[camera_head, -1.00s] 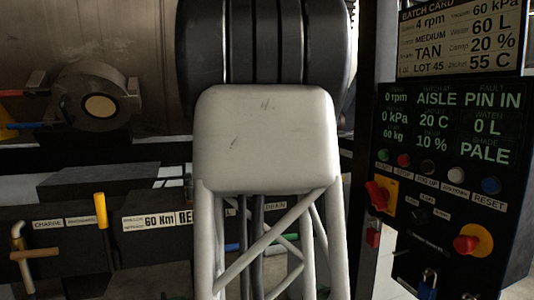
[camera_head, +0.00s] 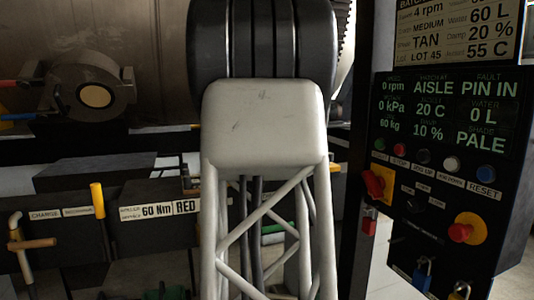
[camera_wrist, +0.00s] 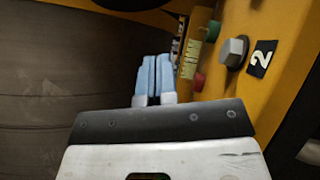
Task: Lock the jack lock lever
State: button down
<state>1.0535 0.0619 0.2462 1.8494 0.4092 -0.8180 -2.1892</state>
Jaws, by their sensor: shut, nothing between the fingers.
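My gripper (camera_wrist: 154,80) shows in the wrist view as two pale blue fingers, side by side and shut, with nothing between them. They point toward a yellow frame (camera_wrist: 255,95) on the right and a dark curved surface on the left. In the head view the gripper is hidden. I cannot tell which part is the jack lock lever. In the wrist view a small red knob (camera_wrist: 198,82), a green part (camera_wrist: 213,30) and a grey hex bolt (camera_wrist: 233,50) sit on the yellow frame, right of the fingers.
In the head view, a black control panel (camera_head: 410,235) stands at right, its display reading "PIN IN". A yellow-handled lever (camera_head: 98,200) and a brown handle (camera_head: 32,244) stand at left. A round flanged part (camera_head: 96,95) is at upper left. My arm blocks the centre.

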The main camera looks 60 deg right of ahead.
jog(key=x, duration=0.9)
jog(key=shift+a, duration=0.1)
jog(key=shift+s+d+r, duration=0.25)
jog(key=shift+s+d, duration=0.1)
jog(key=shift+d, duration=0.2)
jog(key=shift+s+d+r, duration=0.2)
jog(key=shift+s+d, duration=0.15)
jog(key=shift+d, duration=0.25)
jog(key=shift+s+d+r, duration=0.25)
jog(key=shift+s+d, duration=0.1)
jog(key=shift+d, duration=0.2)
jog(key=shift+r, duration=0.1)
